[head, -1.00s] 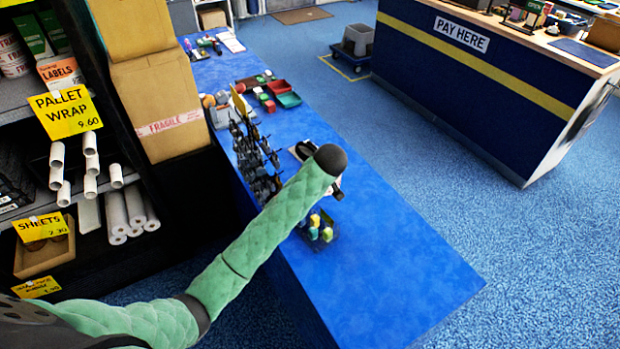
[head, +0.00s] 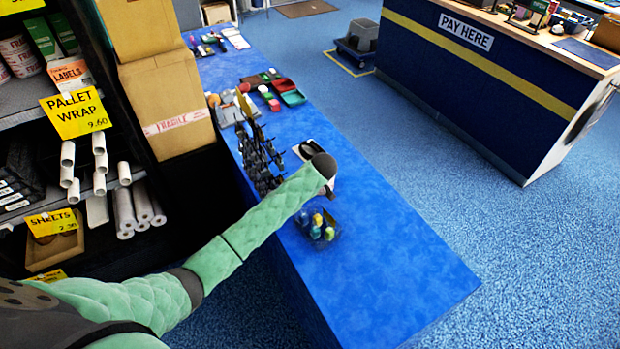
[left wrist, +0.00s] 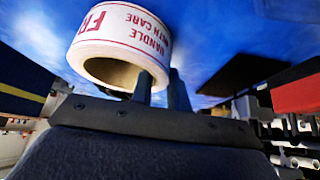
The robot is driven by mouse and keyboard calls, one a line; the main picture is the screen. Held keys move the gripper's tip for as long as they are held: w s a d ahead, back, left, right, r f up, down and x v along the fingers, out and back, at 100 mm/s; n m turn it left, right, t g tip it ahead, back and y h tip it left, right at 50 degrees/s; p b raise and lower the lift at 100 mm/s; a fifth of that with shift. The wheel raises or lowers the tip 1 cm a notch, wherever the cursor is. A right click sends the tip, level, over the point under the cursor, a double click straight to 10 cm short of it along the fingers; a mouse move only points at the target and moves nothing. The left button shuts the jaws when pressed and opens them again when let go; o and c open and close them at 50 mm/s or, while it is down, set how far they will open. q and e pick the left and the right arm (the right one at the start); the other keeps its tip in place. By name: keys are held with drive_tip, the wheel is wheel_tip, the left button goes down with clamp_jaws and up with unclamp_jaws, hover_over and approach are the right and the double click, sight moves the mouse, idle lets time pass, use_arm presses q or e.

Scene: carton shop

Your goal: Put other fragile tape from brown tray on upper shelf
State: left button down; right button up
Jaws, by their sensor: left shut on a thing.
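A fragile tape roll (left wrist: 120,25), white with red lettering, is held in the left wrist view. The fingers of my left gripper (left wrist: 162,92) are shut on its wall, with one finger inside the ring. Similar red-and-white fragile rolls (head: 17,55) stand on the upper shelf (head: 40,108) at the left. My right gripper is out of view.
The blue counter (head: 400,270) holds black tape dispensers (head: 258,160), a clear box of small bottles (head: 318,226), and red and green trays (head: 292,97). Large cartons (head: 165,90) stand between shelf and counter. The counter's near end is clear.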

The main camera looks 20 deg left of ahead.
use_arm(q)
drive_tip(key=shift+f, duration=0.1)
drive_tip(key=c, duration=1.3)
unclamp_jaws()
drive_tip(key=shift+c, duration=0.2)
